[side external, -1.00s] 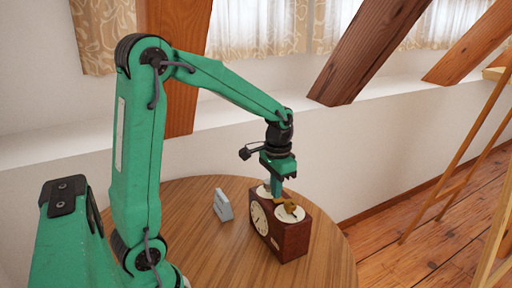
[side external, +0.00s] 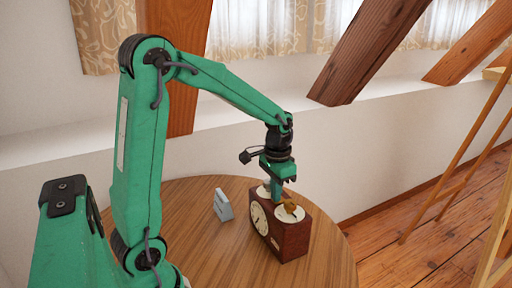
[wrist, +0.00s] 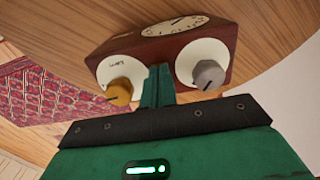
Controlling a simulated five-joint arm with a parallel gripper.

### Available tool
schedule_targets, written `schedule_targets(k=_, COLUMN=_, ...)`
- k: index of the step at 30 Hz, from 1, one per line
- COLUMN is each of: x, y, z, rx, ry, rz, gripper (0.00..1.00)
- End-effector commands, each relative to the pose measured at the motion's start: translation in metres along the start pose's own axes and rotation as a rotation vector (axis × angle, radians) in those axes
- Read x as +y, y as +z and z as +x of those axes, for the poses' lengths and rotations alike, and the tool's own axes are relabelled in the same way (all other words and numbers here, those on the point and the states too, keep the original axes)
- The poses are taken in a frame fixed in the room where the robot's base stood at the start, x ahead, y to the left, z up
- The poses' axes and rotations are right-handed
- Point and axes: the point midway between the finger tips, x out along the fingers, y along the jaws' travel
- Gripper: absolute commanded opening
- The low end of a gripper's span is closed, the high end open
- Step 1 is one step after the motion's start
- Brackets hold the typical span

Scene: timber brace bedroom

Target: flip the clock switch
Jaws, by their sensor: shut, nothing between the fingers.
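The clock (side external: 290,240) is a dark red-brown box on the round wooden table, with a cream dial (side external: 259,218) on its front face. On its top are two knobs on cream discs: a brass knob (wrist: 119,92) and a grey knob (wrist: 208,75). Small lettering by the brass knob is too small to read. The brass knob also shows in the side view (side external: 290,206); the grey knob is hidden there. My gripper (wrist: 158,86) is shut and empty, its fingers pointing down at the clock's top between the knobs. I cannot tell whether the fingertips touch it.
A small pale grey object (side external: 223,205) stands on the wooden table (side external: 200,235), left of the clock. A white wall and slanted timber braces (side external: 375,50) are behind. A wooden easel-like frame (side external: 470,150) stands at right. A red patterned rug (wrist: 40,90) lies below.

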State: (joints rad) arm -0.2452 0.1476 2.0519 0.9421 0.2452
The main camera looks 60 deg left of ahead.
Motion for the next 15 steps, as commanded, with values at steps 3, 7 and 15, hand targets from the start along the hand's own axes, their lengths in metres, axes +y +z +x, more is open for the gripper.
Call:
schedule_targets(k=3, x=0.0, y=0.0, z=0.0017, rx=0.0, ry=0.0, rz=0.0, gripper=0.0)
schedule_targets(k=7, x=0.0, y=0.0, z=0.0024, rx=0.0, ry=0.0, rz=0.0, gripper=0.0)
schedule_targets(k=15, x=0.0, y=-0.0004, z=-0.0053, rx=0.001, ry=0.0, rz=0.0, gripper=0.0)
